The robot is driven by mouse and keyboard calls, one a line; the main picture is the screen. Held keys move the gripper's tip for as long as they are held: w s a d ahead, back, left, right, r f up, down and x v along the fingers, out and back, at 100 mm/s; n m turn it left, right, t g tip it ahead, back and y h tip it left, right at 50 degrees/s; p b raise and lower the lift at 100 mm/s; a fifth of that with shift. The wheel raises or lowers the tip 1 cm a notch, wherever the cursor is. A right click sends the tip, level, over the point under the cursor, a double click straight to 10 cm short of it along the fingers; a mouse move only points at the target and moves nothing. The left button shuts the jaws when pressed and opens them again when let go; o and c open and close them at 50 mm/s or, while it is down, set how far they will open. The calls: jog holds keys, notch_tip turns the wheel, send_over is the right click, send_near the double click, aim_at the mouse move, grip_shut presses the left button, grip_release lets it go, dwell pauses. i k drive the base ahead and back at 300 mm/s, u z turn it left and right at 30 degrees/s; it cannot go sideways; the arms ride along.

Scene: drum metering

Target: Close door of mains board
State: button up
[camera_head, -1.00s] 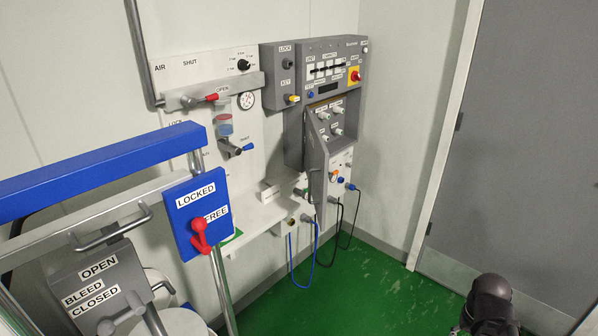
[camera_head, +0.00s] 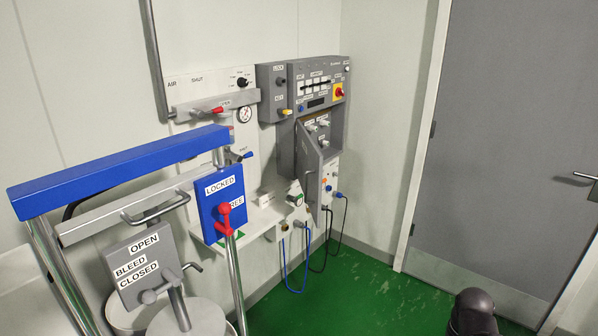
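The mains board (camera_head: 345,112) is a grey wall unit at the back, with a row of white switches and a red-and-yellow knob in its upper part. Below these, a grey door (camera_head: 308,160) stands open, swung out at an angle from the board's lower left side. White knobs or fittings show in the opening to the right of the door. My gripper is not in view. A dark rounded part at the bottom right looks like my arm, well apart from the board.
A blue-barred frame (camera_head: 120,170) with a LOCKED/FREE plate (camera_head: 222,205) and BLEED valve plate (camera_head: 142,268) fills the left foreground. Cables (camera_head: 285,265) hang below the board. Green floor (camera_head: 375,300) is clear between the frame and the grey room door (camera_head: 500,150).

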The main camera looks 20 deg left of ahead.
aim_at(309, 161)
jog(key=u, duration=0.9)
jog(key=i, duration=1)
jog(key=k, duration=0.7)
jog(key=z, duration=0.05)
